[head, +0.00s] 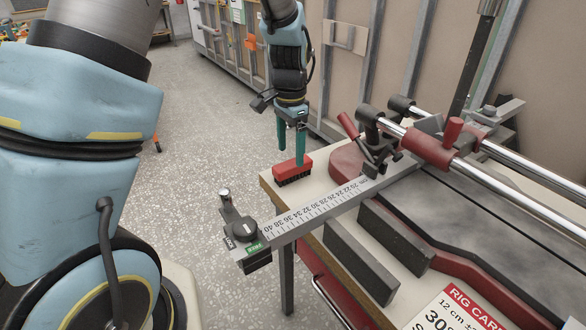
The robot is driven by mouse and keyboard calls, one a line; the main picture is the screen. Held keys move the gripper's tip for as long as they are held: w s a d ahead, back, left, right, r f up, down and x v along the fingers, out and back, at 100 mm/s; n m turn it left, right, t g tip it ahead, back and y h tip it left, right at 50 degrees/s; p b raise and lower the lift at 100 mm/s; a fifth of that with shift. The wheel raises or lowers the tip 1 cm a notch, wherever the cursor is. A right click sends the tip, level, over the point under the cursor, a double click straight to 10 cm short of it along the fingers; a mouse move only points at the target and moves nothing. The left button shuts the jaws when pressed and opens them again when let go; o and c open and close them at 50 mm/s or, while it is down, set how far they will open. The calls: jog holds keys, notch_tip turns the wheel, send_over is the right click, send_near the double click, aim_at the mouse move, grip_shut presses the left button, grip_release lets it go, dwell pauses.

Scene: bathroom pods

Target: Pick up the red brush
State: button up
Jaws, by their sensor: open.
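The red brush (293,172) has a red back and dark bristles facing down. The right fingertip overlaps the top of the red back in the picture. I cannot tell whether it touches. No part of the brush is clearly between the fingers.
A measuring rule (320,208) with a black end stop juts over the bench edge near the brush. A red clamp base (346,160), chrome rails (520,200) and dark blocks (360,260) fill the bench to the right. Speckled floor left of the bench is open.

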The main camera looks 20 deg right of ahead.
aim_at(292, 163)
jog(key=f+p, duration=0.1)
jog(key=f, duration=0.4)
jog(key=shift+s+f, duration=0.1)
jog(key=shift+s, duration=0.1)
grip_shut()
dwell(0.5)
